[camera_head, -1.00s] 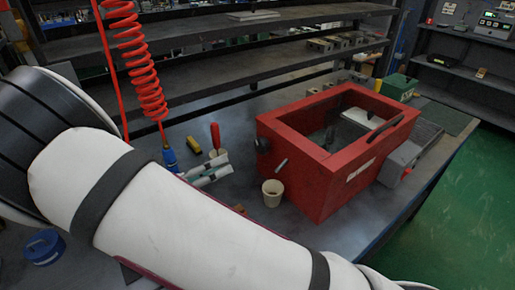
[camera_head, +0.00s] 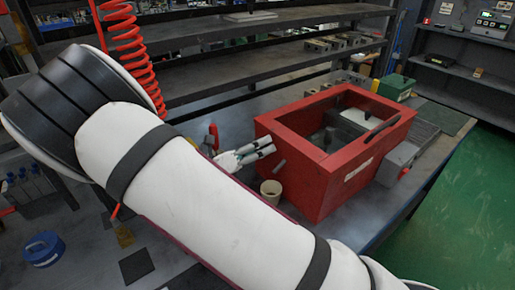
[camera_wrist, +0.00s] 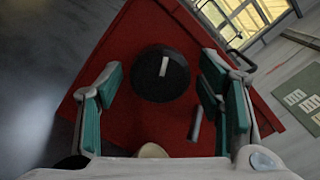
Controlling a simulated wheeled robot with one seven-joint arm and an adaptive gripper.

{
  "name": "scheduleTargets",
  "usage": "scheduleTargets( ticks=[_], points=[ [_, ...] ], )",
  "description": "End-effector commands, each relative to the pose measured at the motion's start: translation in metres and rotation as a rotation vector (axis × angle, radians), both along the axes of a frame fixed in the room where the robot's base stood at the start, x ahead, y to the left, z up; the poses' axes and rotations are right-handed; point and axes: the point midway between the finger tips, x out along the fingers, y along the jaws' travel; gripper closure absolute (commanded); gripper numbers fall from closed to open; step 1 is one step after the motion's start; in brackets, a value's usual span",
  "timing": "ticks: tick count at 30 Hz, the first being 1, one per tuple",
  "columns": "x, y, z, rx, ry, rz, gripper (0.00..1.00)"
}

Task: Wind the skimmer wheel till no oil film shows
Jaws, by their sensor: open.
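The skimmer wheel is a black round knob (camera_wrist: 150,88) with a pale bar mark, on the side of the red tank (camera_wrist: 207,148). In the head view, my gripper hides the wheel on the left side of the red tank (camera_head: 345,178). My gripper (camera_head: 268,150) points at that side. In the wrist view, my gripper (camera_wrist: 160,82) is open, with its green-padded fingers on either side of the wheel and nothing held. I cannot tell if the pads touch it. The tank's inside is partly seen; I cannot make out an oil film.
A short grey spout (camera_head: 279,168) sticks out below the wheel, above a cream cup (camera_head: 271,190). A grey box (camera_head: 398,160) adjoins the tank's right side. A green box (camera_head: 396,87) stands behind. A red coiled hose (camera_head: 130,55) hangs at left.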

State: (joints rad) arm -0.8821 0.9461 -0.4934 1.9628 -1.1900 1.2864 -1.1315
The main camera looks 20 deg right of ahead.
Motion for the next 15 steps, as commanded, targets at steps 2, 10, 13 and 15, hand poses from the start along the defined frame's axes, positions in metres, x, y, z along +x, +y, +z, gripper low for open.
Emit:
scheduleTargets(
  ticks=[2, 10, 13, 15],
  points=[
    [0.0002, -0.0008, -0.0001, 0.0, 0.0, 0.0, 0.39],
    [0.0001, -0.0004, -0.0001, 0.0, 0.0, 0.0, 0.62],
    [0.0, -0.0003, -0.0001, 0.0, 0.0, 0.0, 0.84],
    [0.0, -0.0003, -0.0001, 0.0, 0.0, 0.0, 0.87]
  ],
)
